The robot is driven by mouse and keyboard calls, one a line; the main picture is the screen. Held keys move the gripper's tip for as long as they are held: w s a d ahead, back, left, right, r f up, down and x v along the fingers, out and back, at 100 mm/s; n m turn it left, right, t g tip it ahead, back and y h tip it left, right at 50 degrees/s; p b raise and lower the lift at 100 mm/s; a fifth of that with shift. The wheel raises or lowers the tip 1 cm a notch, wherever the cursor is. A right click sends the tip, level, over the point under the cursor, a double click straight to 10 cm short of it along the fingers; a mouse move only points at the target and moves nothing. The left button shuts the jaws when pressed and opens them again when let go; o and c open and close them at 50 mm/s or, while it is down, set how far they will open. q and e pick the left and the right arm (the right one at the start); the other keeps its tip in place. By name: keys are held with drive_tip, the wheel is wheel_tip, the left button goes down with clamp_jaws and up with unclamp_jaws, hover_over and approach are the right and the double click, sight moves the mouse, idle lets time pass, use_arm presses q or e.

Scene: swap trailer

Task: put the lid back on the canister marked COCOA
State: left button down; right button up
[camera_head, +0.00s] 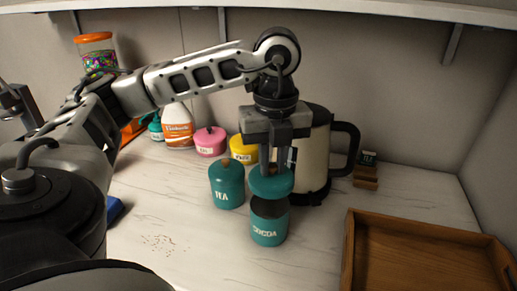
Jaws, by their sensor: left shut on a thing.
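The teal canister marked COCOA (268,222) stands upright and open-topped on the counter. My left gripper (276,168) points down and is shut on the teal lid (271,183). The lid is just above the COCOA canister, roughly over its opening, slightly offset; a dark gap shows between lid and rim. A teal canister marked TEA (227,186) stands lidded just left of it. My right gripper is not in view.
A cream kettle (315,155) with a dark handle stands close behind the lid. Yellow (243,149) and pink (210,142) canisters stand behind TEA. A wooden tray (347,260) is at front right. Crumbs (158,243) lie on the counter (190,262), which is otherwise clear at front left.

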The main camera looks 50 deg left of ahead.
use_arm(q)
drive_tip(key=shift+f, duration=0.1)
wheel_tip(320, 180, down, 5)
drive_tip(key=b, duration=0.3)
drive_tip(key=shift+b, duration=0.4)
drive_tip(key=shift+f+b, duration=0.65)
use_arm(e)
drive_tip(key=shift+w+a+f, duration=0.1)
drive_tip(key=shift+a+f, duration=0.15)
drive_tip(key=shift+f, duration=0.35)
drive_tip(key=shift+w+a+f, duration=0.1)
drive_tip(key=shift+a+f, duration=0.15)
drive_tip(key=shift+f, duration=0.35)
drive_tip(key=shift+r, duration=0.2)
use_arm(q)
drive_tip(key=shift+s, duration=0.1)
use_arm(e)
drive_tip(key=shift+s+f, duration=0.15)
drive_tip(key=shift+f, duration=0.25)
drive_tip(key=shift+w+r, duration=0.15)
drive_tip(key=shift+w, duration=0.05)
use_arm(q)
drive_tip(key=shift+f+b, duration=0.15)
drive_tip(key=shift+b, duration=0.15)
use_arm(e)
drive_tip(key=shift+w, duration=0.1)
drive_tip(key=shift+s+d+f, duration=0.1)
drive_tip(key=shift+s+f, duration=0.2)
